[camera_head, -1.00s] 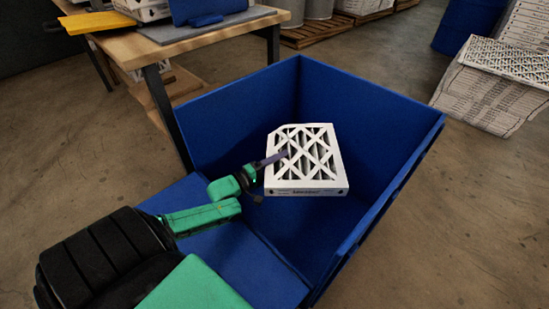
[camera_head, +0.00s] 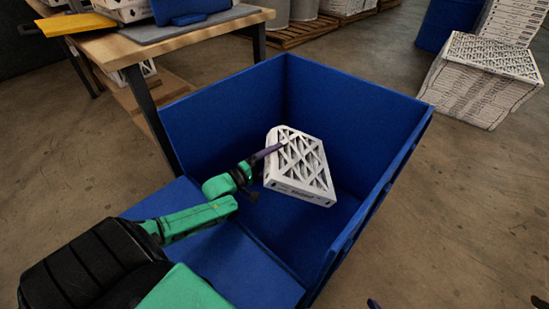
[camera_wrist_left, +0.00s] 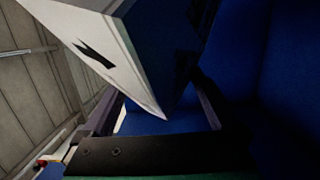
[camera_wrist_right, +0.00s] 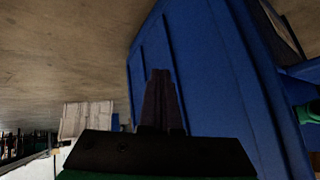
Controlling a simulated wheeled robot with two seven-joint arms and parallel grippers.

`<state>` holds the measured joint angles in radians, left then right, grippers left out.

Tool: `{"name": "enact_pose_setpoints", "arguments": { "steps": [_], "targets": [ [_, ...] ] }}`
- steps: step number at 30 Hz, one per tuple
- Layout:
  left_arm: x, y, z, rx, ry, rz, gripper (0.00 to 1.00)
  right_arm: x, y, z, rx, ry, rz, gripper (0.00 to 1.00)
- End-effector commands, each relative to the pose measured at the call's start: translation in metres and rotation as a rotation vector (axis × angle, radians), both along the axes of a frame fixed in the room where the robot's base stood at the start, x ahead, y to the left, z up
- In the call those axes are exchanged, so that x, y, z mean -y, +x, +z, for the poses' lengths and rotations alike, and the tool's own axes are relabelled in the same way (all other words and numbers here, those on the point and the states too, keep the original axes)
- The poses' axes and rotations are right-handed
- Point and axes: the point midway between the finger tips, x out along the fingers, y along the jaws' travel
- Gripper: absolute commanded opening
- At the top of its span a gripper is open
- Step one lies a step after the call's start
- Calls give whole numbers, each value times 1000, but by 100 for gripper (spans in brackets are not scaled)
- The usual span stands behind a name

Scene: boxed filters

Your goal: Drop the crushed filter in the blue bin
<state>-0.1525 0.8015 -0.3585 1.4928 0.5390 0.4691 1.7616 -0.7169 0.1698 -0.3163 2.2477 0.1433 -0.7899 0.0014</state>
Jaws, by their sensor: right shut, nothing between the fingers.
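The filter (camera_head: 299,168), a white box with a dark lattice face, is tilted inside the blue bin (camera_head: 355,120), its lower right end down. I cannot tell whether it touches the bin floor. My left gripper (camera_head: 272,152) is at the filter's upper left edge. In the left wrist view the fingers (camera_wrist_left: 158,108) are wide apart, with a corner of the filter (camera_wrist_left: 105,50) slanting between them. My right gripper (camera_wrist_right: 162,85) is shut and empty beside the outside of the bin (camera_wrist_right: 200,70). Only a dark tip at the bottom edge of the head view may belong to it.
A wooden workbench (camera_head: 110,50) with a yellow item (camera_head: 75,23) stands behind the bin at left. A stack of boxed filters (camera_head: 480,85) stands on the floor at right, near another blue container (camera_head: 445,25). The floor right of the bin is clear.

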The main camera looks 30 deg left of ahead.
Motion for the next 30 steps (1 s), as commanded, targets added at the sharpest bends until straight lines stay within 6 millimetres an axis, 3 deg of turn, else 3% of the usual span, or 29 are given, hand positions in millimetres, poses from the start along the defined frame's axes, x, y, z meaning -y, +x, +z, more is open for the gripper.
{"name": "enact_pose_setpoints", "arguments": {
  "steps": [7,11,20,27,30],
  "targets": [
    [-1,-3,0,-1,0,0,91,1,-1,1,-7,-4,1,0],
    [-5,-14,1,-2,1,0,91,11,-3,9,-53,-43,1,0],
    [-20,-62,3,-3,0,0,91,52,-22,37,-250,-178,-13,0],
    [-36,-115,2,-5,2,0,91,91,-53,71,-450,-287,-49,0],
    [-42,-131,1,-2,1,1,91,95,-56,63,-479,-300,-55,0]
  ]
}}
